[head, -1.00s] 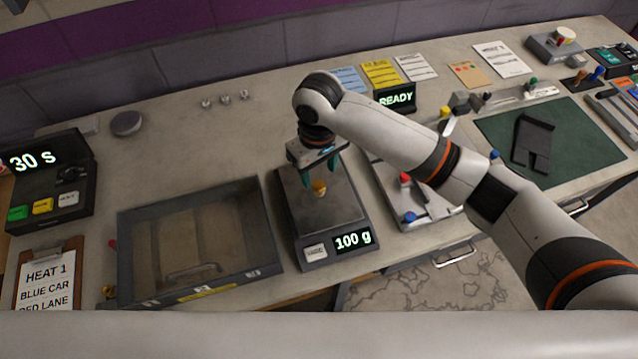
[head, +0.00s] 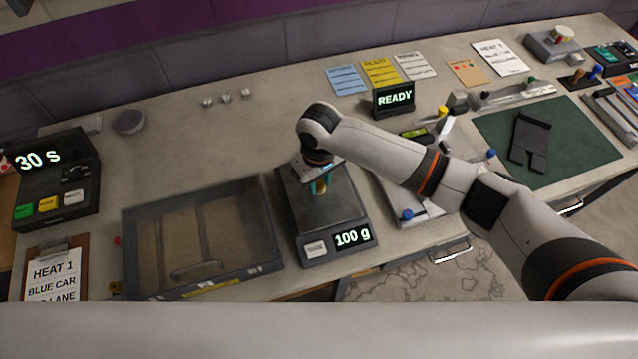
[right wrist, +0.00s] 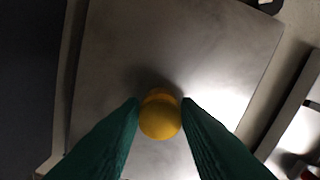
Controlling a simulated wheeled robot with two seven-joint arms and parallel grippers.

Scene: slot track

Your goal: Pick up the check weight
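The check weight is a small brass piece with a round knob (right wrist: 160,117), standing on the metal plate of the scale (right wrist: 190,45). In the head view the scale (head: 345,205) reads 100 g. My right gripper (head: 320,186) points down over the plate. In the right wrist view its two green fingers (right wrist: 161,108) are drawn in against both sides of the knob. The fingers and wrist hide most of the weight in the head view. My left gripper is in neither view.
A clear-lidded tray box (head: 268,240) stands just left of the scale. A fixture with coloured knobs (head: 425,210) is close on the right. A READY display (head: 394,98) stands behind. The counter behind the scale has free room.

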